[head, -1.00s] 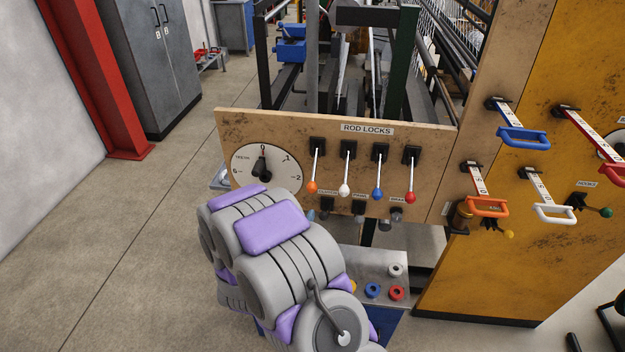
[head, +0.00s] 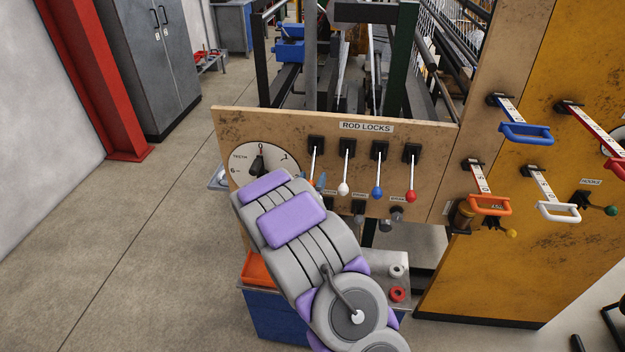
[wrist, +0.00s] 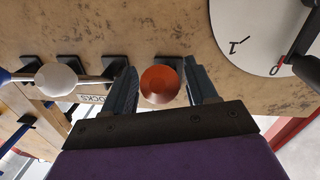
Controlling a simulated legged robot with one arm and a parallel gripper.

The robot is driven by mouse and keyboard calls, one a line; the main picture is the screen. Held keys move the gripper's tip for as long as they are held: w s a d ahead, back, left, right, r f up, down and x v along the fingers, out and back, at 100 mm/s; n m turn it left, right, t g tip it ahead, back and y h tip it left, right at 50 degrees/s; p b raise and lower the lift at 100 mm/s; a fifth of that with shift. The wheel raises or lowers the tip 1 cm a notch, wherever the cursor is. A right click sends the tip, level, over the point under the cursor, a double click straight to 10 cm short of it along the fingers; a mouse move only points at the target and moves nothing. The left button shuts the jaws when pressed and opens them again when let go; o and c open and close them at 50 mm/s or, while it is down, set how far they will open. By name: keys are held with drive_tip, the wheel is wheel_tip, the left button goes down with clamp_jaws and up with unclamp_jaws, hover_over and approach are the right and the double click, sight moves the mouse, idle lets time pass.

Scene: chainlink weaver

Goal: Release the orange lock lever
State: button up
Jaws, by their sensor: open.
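The orange lock lever hangs from a black bracket on the ROD LOCKS board; its pale rod (head: 314,163) shows in the head view, pointing down. Its orange knob is mostly hidden there behind my arm. In the wrist view the round orange knob (wrist: 161,84) lies between the two dark fingers of my open gripper (wrist: 162,88). There is a visible gap on each side of the knob, and I cannot tell how deep it sits. In the head view only a bluish fingertip shows beside the rod.
The white lever knob (head: 343,189) hangs just right of the orange one, and also shows in the wrist view (wrist: 56,80). The blue (head: 377,193) and red (head: 411,196) knobs hang further right. A round dial (head: 245,157) is to the left. A bench with an orange tray (head: 258,270) stands below.

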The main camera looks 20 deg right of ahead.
drive_tip(key=shift+w+d, duration=0.15)
drive_tip(key=shift+w, duration=0.1)
drive_tip(key=shift+w+a+r, duration=0.1)
drive_tip(key=shift+a, duration=0.15)
drive_tip(key=shift+d, duration=0.2)
drive_tip(key=c, duration=0.4)
clamp_jaws()
